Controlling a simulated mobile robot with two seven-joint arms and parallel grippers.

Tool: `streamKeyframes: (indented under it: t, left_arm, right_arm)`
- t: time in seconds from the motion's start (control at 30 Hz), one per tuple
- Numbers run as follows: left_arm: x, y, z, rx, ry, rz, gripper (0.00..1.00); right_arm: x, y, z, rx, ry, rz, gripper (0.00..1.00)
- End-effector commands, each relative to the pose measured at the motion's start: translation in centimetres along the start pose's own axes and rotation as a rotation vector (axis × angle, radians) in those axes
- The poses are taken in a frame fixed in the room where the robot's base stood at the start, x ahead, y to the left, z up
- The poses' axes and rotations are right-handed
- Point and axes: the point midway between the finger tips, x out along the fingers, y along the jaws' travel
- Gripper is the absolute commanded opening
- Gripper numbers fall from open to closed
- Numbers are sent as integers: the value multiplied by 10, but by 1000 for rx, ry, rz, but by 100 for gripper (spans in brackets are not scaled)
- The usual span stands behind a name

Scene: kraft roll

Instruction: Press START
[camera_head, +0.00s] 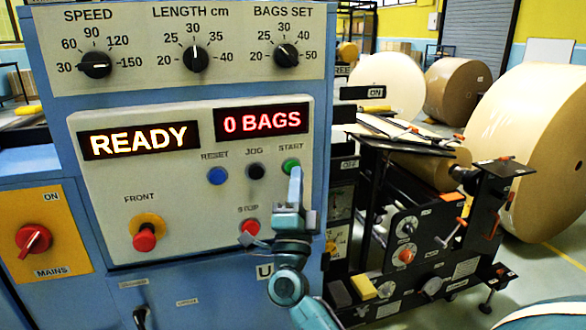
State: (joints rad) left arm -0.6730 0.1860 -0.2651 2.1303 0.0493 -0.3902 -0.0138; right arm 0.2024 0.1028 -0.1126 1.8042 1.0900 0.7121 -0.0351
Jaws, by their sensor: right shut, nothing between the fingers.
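The green START button (291,164) is on the right side of the light control panel, under its START label. My right gripper (295,173) is shut and empty, pointing up at the panel. Its fingertips overlap the lower edge of the START button; I cannot tell whether they touch it. The display (139,140) reads READY and the other display (261,122) reads 0 BAGS. My left gripper is not in view.
Beside START are the black JOG button (256,171) and blue RESET button (217,176). The red STOP button (250,227) is close left of my gripper. A red FRONT knob (145,239) and MAINS switch (34,240) are further left. Large paper rolls (530,150) stand at right.

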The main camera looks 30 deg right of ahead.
Motion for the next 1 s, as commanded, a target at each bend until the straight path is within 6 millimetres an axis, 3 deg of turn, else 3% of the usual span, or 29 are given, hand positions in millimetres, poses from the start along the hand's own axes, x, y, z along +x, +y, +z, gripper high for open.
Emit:
streamKeyframes:
  t: [1.0]
  left_arm:
    - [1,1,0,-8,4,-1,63]
  right_arm:
    - [8,6,6,-1,0,0,0]
